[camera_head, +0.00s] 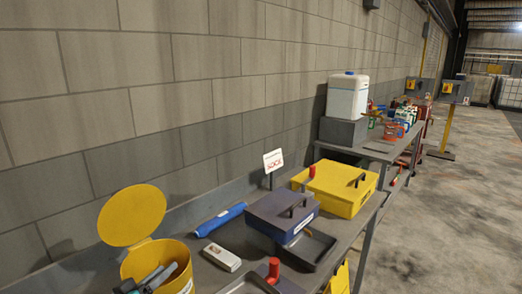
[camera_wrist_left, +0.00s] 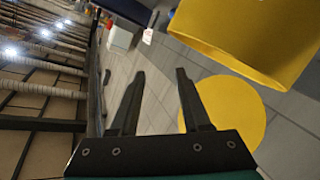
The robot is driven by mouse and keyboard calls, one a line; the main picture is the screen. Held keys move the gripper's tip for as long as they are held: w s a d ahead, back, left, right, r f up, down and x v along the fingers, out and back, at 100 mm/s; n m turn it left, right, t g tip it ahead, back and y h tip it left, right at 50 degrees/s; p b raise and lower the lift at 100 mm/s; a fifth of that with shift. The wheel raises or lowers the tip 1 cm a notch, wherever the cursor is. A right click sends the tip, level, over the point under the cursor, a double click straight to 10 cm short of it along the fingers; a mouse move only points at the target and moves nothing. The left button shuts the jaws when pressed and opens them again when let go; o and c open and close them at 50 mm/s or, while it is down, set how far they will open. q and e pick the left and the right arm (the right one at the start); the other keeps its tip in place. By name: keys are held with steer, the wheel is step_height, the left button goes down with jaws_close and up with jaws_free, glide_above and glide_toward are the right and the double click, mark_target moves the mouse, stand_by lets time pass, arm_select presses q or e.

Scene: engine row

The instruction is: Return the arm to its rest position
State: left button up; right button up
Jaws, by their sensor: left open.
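My left gripper (camera_head: 166,270) shows at the bottom left of the head view, at the mouth of a yellow bin (camera_head: 181,254). The head view does not clearly show whether it is inside the bin or just in front of it. In the left wrist view the gripper (camera_wrist_left: 161,75) has its two dark fingers apart with nothing between them. The bin's yellow wall (camera_wrist_left: 250,40) fills the upper right there. The bin's round yellow lid (camera_head: 132,215) stands open against the wall side; it also shows behind a finger in the wrist view (camera_wrist_left: 235,110). My right gripper is in neither view.
On the grey bench are a blue roll (camera_head: 220,219), a white box (camera_head: 222,258), a dark blue case (camera_head: 282,216), a yellow case (camera_head: 338,188) and a red-capped piece (camera_head: 273,269). A block wall (camera_head: 150,100) runs behind. Open floor (camera_head: 440,220) lies right.

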arm_select(q)
steer(key=s+d+f+m+g+y, duration=0.1)
steer(key=s+d+f+g+y, duration=0.1)
steer(key=s+d+f, duration=0.3)
steer(key=s+d+f+g+y, duration=0.2)
steer(key=s+d, duration=0.1)
steer(key=s, duration=0.4)
steer(key=s+d+r+m+g, duration=0.1)
steer(key=s+m+g, duration=0.5)
steer(key=s, duration=1.5)
step_height(320, 180, down, 28)
steer(key=s+f+n+g+b, duration=0.1)
steer(key=s+n+g+b, duration=0.15)
steer(key=b, duration=0.25)
steer(key=s+a+f+g+b, duration=0.1)
steer(key=s+f+b, duration=0.1)
steer(key=s+f, duration=0.5)
steer(key=s+a+f+y+b, duration=0.1)
steer(key=s+f+b, duration=0.2)
steer(key=s+f, duration=0.5)
step_height(320, 180, down, 2)
steer(key=shift+a+f+g, duration=0.1)
steer(key=shift+a+g, duration=0.25)
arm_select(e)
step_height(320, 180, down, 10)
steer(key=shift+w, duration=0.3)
